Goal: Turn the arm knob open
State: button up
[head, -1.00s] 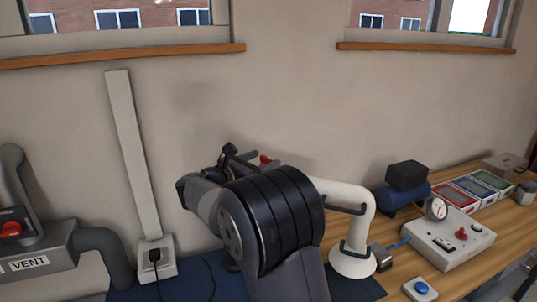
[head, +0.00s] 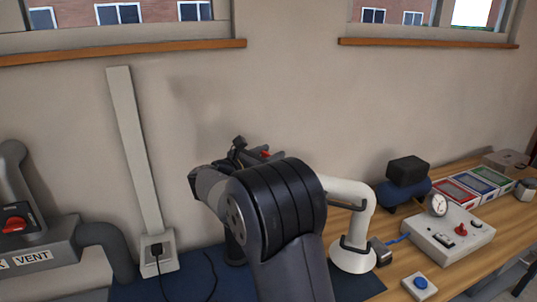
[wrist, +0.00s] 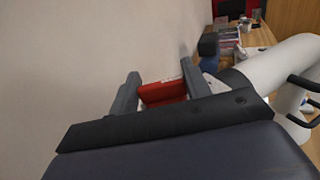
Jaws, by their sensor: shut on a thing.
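The red arm knob (wrist: 163,92) sits between the two grey fingers of my gripper (wrist: 160,90) in the wrist view, and the gripper is shut on it. A small red part of the knob (head: 265,154) shows past my wrist in the head view. The white jointed arm (head: 352,205) rises from its round base on the bench and bends left behind my arm; its left end is hidden. The white arm also shows at the right of the wrist view (wrist: 285,65). How far the knob is turned cannot be read.
A vent box (head: 40,250) with a red knob (head: 14,225) is at left. On the bench at right are a control box (head: 447,238), a blue button (head: 421,284), a blue tank (head: 404,192) and coloured boxes (head: 480,183). The wall is close behind the gripper.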

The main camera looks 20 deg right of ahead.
jog(key=shift+c, duration=0.8)
jog(key=n+t+b, duration=0.1)
jog(key=n+t+y+b, duration=0.1)
jog(key=t, duration=0.1)
jog(key=shift+d+f+y, duration=0.1)
jog(key=shift+f+y, duration=0.05)
jog(key=shift+y, duration=0.15)
jog(key=shift+n+t+y+b, duration=0.6)
jog(key=shift+n+t+b, duration=0.1)
jog(key=shift+b, duration=0.25)
jog(key=shift+n+t+y+b, duration=0.35)
jog(key=shift+n+t+y, duration=0.15)
jog(key=shift+t, duration=0.1)
jog(key=shift+r, duration=0.2)
jog(key=o, duration=1)
jog(key=shift+s+a, duration=0.1)
jog(key=shift+a, duration=0.1)
